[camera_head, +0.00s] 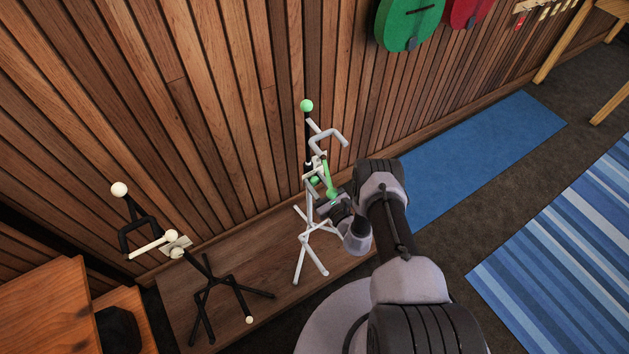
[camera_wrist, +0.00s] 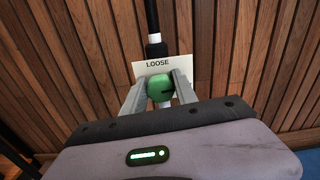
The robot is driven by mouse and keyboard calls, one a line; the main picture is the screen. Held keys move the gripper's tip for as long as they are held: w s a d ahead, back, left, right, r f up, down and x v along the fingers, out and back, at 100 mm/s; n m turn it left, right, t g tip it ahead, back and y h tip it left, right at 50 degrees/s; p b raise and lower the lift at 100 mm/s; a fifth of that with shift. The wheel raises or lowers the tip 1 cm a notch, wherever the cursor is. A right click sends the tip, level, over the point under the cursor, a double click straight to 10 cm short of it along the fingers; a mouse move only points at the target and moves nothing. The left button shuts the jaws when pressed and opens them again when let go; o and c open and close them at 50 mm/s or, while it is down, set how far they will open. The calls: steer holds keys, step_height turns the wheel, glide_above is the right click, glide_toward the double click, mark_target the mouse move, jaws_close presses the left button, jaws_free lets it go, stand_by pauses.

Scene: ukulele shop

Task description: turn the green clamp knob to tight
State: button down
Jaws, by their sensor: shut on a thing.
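The green clamp knob (camera_wrist: 160,88) is round with a dark mark on its right side, in the wrist view. It sits in front of a white plate (camera_wrist: 148,68) printed LOOSE; any other lettering is hidden. My gripper (camera_wrist: 159,90) is shut on the knob, one grey finger on each side. In the head view, my gripper (camera_head: 328,203) reaches the middle of a white stand (camera_head: 303,240) with a green ball (camera_head: 306,105) on top. Green parts (camera_head: 329,180) show beside the stand's post there, partly hidden by my gripper.
A black stand (camera_head: 207,268) with cream balls stands to the left on the same wooden platform (camera_head: 255,255). A slatted wood wall (camera_head: 220,120) rises close behind. Green (camera_head: 408,22) and red (camera_head: 466,10) items hang on it. Blue mats (camera_head: 480,155) lie on the open floor at right.

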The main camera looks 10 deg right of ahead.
steer(key=shift+m, duration=1.4)
steer(key=shift+f, duration=0.1)
steer(key=c, duration=1)
jaws_free()
steer(key=p+v, duration=0.5)
steer(key=v, duration=1.2)
steer(key=shift+s+d, duration=0.1)
steer(key=shift+s, duration=0.1)
